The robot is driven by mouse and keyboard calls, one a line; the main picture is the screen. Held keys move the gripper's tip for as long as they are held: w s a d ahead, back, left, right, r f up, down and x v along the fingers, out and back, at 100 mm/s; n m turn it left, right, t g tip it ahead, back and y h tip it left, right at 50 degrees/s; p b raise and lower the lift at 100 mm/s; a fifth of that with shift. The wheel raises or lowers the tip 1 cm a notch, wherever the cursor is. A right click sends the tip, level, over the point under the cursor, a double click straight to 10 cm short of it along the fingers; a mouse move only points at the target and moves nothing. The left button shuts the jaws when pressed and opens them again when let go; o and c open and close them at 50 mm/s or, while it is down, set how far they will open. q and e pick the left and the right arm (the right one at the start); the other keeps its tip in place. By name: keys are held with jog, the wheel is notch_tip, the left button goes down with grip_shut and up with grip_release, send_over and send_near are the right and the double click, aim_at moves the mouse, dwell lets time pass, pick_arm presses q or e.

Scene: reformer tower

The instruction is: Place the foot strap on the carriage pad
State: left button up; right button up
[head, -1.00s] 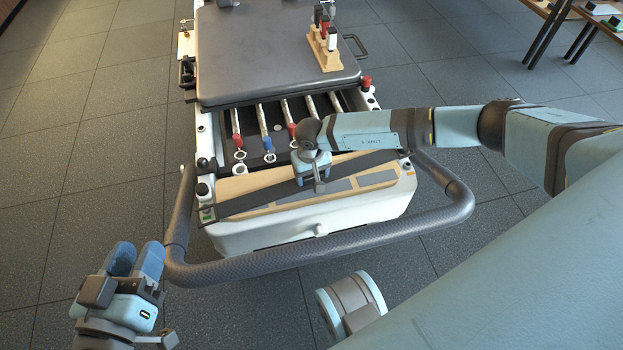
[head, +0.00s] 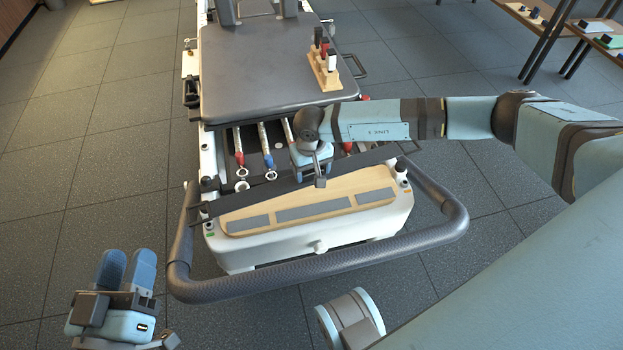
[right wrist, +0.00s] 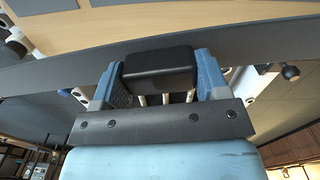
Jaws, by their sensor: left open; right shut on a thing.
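The foot strap (head: 246,196) is a long dark band with a thin loop at its left end. My right gripper (head: 314,167) is shut on its middle and holds it slanted over the front end of the reformer. In the right wrist view the strap (right wrist: 50,66) runs across behind the fingers, with a black block (right wrist: 160,68) between the fingertips (right wrist: 162,80). The carriage pad (head: 265,75) is the large dark grey cushion beyond the springs. My left gripper (head: 127,268) is open and empty at lower left, away from the machine.
A wooden stand (head: 323,72) with several upright pegs sits on the pad's right side. A grey frame (head: 250,8) stands at the pad's far end. Springs (head: 265,150) lie before the pad. A grey foot bar (head: 320,268) curves around the front. The pad's middle and left are clear.

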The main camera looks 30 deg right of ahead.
pick_arm(q)
jog(key=shift+t, duration=0.9)
notch_tip(320, 180, up, 4)
jog(key=shift+s+a+p, duration=0.15)
jog(key=shift+p, duration=0.9)
pick_arm(e)
notch_tip(320, 180, up, 10)
jog(key=shift+f, duration=0.15)
